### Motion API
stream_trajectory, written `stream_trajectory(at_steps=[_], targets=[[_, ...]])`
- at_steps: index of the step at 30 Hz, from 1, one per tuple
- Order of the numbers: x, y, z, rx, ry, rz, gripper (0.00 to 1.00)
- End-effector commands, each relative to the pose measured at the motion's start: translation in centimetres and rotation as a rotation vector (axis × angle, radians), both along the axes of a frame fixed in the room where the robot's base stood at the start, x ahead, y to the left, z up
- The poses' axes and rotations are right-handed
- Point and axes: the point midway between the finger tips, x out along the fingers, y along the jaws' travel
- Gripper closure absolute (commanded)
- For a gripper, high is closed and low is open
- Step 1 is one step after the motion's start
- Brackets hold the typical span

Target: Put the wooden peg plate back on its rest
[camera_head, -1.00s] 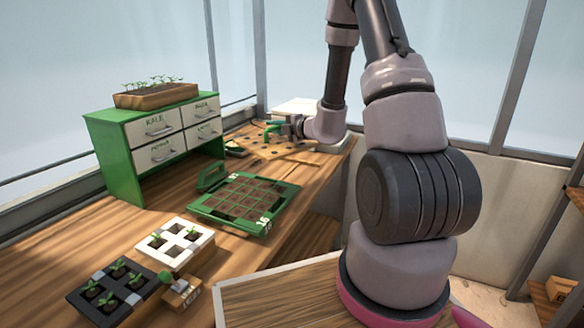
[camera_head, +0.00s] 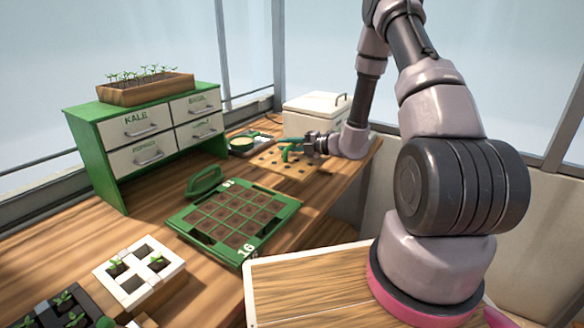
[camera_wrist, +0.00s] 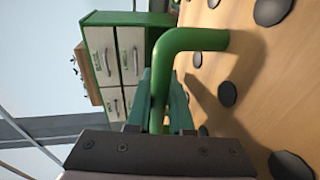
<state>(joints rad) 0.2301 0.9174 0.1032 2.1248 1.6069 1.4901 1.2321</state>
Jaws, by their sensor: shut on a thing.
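The wooden peg plate (camera_head: 268,161) is a pale board with dark round spots and a green handle (camera_head: 284,153), at the far end of the bench. In the wrist view, the board (camera_wrist: 250,75) fills the right side, and its green bent handle (camera_wrist: 200,39) runs down between my fingers. My gripper (camera_head: 299,147) is shut on this handle; the wrist view shows its fingers (camera_wrist: 166,105) on both sides of the bar. I cannot tell whether the board touches what is below it. I cannot make out the rest clearly.
A green seed tray (camera_head: 282,219) with soil cells lies nearer on the bench. A green drawer cabinet (camera_head: 94,159) stands left. A white box (camera_head: 310,120) is behind the plate, and a small dish (camera_head: 242,144) is to its left. A white seedling tray (camera_head: 108,272) is in front.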

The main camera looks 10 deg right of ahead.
Motion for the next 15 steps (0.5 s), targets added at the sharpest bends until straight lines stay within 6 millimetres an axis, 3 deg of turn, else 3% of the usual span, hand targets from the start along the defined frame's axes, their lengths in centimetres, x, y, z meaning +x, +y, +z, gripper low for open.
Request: stream_trajectory(at_steps=[3,10,15], targets=[[0.1,0.0,-1.9,0.001,0.000,-0.001,1.00],[0.0,0.0,-3.6,0.001,-0.001,-0.001,1.00],[0.0,0.0,-6.2,0.002,0.001,-0.001,1.00]])
